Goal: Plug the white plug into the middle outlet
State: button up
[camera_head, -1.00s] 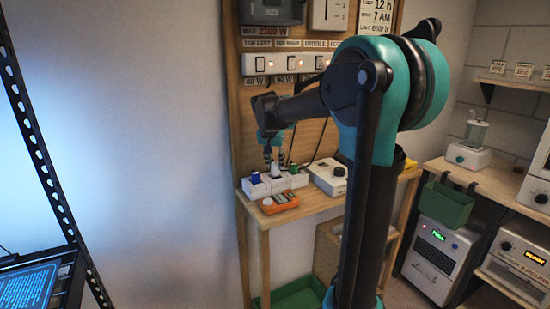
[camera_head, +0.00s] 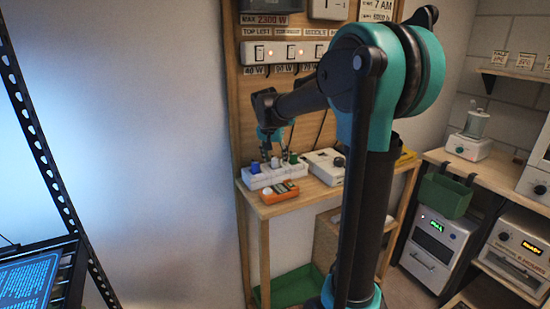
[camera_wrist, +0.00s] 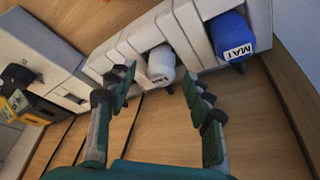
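The white plug (camera_wrist: 161,64) sits at the middle of the white power strip (camera_wrist: 140,37) in the wrist view; I cannot tell if it is fully seated. It also shows small in the head view (camera_head: 275,162). The blue plug (camera_wrist: 231,36), labelled MAT, is to its right in the wrist view. My gripper (camera_wrist: 160,86) is open, with one finger on each side of the white plug and a visible gap around it. In the head view my gripper (camera_head: 275,149) points down just above the strip. A green plug (camera_head: 293,158) is on the strip's right.
An orange meter (camera_head: 279,192) lies in front of the strip on the wooden shelf (camera_head: 305,195). A white box with a dark knob (camera_head: 325,165) stands right of the strip. The switch board (camera_head: 285,52) rises behind. A green bin (camera_head: 292,287) is below.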

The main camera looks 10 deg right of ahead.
jog(key=v, duration=1.2)
